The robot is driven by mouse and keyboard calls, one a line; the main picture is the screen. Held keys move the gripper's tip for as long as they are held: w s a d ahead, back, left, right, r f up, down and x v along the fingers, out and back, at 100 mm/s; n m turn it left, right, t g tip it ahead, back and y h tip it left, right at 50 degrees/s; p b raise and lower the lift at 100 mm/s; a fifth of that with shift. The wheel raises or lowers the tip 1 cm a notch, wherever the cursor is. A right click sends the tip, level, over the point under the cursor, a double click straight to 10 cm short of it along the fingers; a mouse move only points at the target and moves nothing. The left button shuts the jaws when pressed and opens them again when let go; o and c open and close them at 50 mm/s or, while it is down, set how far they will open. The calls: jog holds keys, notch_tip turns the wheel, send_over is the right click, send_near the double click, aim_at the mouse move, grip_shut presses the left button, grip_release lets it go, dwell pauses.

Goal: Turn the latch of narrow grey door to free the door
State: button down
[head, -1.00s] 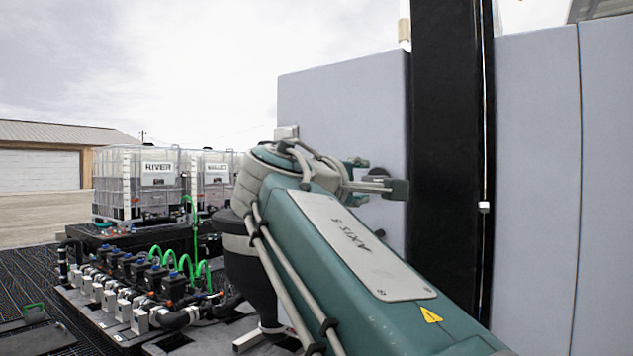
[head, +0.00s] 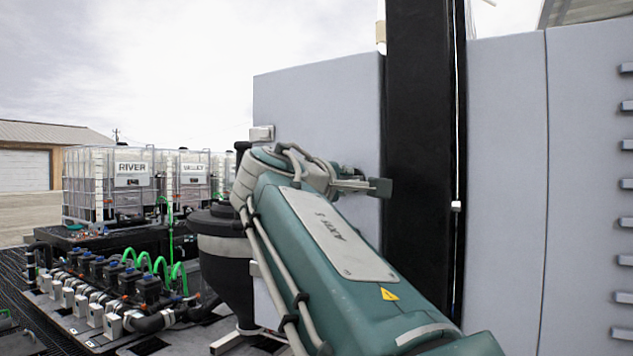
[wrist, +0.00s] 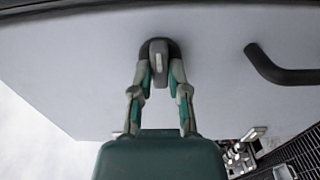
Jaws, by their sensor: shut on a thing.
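The narrow grey door (head: 315,105) stands behind my arm in the head view, beside a black post. It fills most of the wrist view as a pale flat panel (wrist: 75,70). The latch (wrist: 158,48) is a small grey tab on a dark round base on that panel. My gripper (wrist: 158,72) is shut on the latch, one finger on each side. In the head view my gripper (head: 352,183) is in front of the door near its right edge, and my arm partly covers it. The latch cannot be made out there.
A dark bent handle (wrist: 283,70) projects from the door, right of the latch in the wrist view. The black post (head: 415,160) stands close by. Left are a dark hopper (head: 225,270), a valve manifold (head: 120,285) and white caged totes (head: 110,185).

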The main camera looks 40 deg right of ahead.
jog(key=shift+f+m, duration=0.15)
jog(key=shift+m, duration=0.15)
jog(key=shift+w+f+m, duration=0.1)
jog(key=shift+f+m, duration=0.05)
jog(key=shift+m, duration=8.45)
jog(key=c, duration=0.6)
grip_release()
jog(key=shift+d, duration=0.1)
jog(key=shift+r, duration=0.2)
